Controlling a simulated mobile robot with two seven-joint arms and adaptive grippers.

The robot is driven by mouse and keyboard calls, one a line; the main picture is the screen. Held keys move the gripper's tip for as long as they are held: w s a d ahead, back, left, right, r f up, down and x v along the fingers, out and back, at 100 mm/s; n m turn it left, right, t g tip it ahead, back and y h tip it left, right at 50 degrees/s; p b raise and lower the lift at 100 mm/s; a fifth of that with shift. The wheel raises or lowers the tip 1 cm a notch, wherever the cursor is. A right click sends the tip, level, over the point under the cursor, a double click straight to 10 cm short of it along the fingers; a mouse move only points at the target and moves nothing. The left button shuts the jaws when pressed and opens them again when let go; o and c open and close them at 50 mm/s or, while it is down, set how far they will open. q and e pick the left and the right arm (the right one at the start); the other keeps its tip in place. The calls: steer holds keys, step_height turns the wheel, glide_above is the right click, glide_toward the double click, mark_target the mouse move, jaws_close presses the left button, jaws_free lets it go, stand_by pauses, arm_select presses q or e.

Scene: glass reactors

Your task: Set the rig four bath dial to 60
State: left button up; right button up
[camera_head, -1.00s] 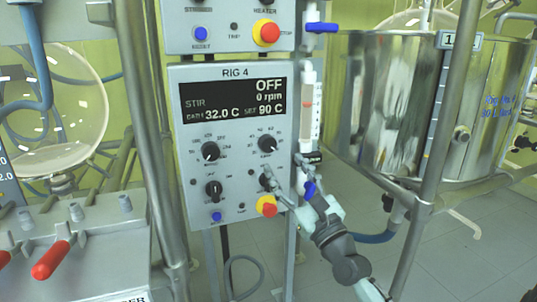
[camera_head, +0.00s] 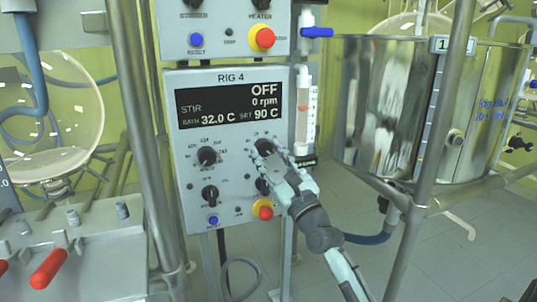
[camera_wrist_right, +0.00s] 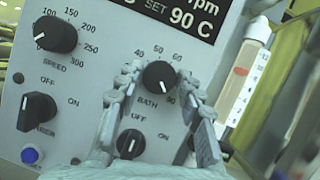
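The rig 4 panel (camera_head: 240,190) stands in front of me. Its display (camera_head: 232,105) reads OFF, 0 rpm, bath 32.0 C and set 90 C. The black bath dial shows in the right wrist view (camera_wrist_right: 159,75), with marks for 40, 50, 60 and 90 around it. Its pointer seems turned toward the 90 mark. My right gripper (camera_wrist_right: 157,80) is open, with one finger on each side of the dial and small gaps between. In the head view my right gripper (camera_head: 268,153) covers part of the dial. My left gripper is out of view.
A lower on/off knob (camera_wrist_right: 131,144) sits between my fingers, below the bath dial. The speed dial (camera_wrist_right: 55,34) is at the left. A red and yellow stop button (camera_head: 264,210) is below the gripper. A graduated glass tube (camera_head: 303,110) stands right of the panel.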

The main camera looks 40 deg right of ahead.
steer(key=c, duration=0.6)
steer(key=shift+n, duration=0.3)
